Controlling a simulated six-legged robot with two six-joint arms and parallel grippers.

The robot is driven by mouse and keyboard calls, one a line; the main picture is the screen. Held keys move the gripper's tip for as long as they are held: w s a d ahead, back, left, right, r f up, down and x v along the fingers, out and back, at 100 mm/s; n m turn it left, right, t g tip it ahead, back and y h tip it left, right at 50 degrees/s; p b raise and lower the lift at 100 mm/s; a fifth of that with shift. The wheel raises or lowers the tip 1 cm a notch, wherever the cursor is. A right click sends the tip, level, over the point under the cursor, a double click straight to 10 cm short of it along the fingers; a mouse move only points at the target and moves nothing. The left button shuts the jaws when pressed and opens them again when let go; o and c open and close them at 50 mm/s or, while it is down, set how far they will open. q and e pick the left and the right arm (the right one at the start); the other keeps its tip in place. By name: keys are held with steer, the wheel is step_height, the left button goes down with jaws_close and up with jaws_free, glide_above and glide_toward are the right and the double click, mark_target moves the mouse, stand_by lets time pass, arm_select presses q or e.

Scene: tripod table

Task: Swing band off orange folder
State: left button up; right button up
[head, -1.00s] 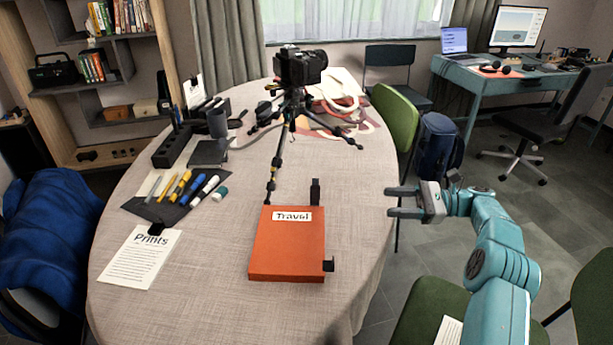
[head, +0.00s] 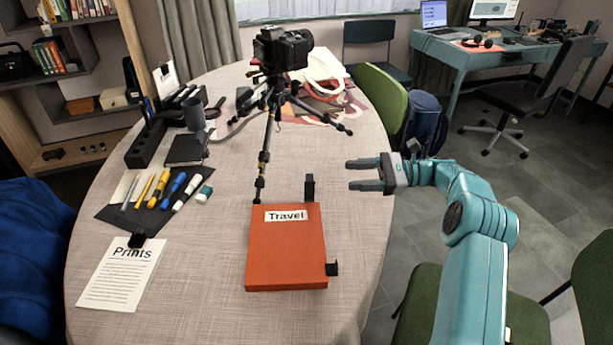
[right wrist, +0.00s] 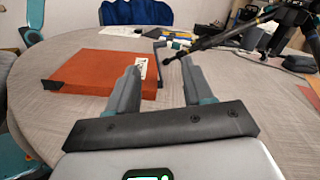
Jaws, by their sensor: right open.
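The orange folder (head: 286,250) lies flat on the table, with a white "Travel" label (head: 286,216) near its far edge. A dark upright piece (head: 309,187) stands at its far right corner and a small black piece (head: 333,268) sits at its near right edge. I cannot tell which of these belongs to the band. My right gripper (head: 366,175) is open and empty, right of the folder and apart from it. In the right wrist view the folder (right wrist: 92,72) lies beyond the open fingers (right wrist: 160,85), with a dark bar (right wrist: 159,62) by its label end. My left gripper is not in view.
A camera on a tripod (head: 284,50) stands beyond the folder, one leg reaching close to its far edge. A dark mat with several pens and markers (head: 150,192) and a "Prints" sheet (head: 121,277) lie left. A green chair (head: 383,95) stands beside the table's right edge.

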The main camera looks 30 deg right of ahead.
mark_target(309, 177)
steer(key=x, duration=1.2)
steer(key=shift+b, duration=0.3)
steer(key=shift+f, duration=0.1)
steer(key=c, duration=0.7)
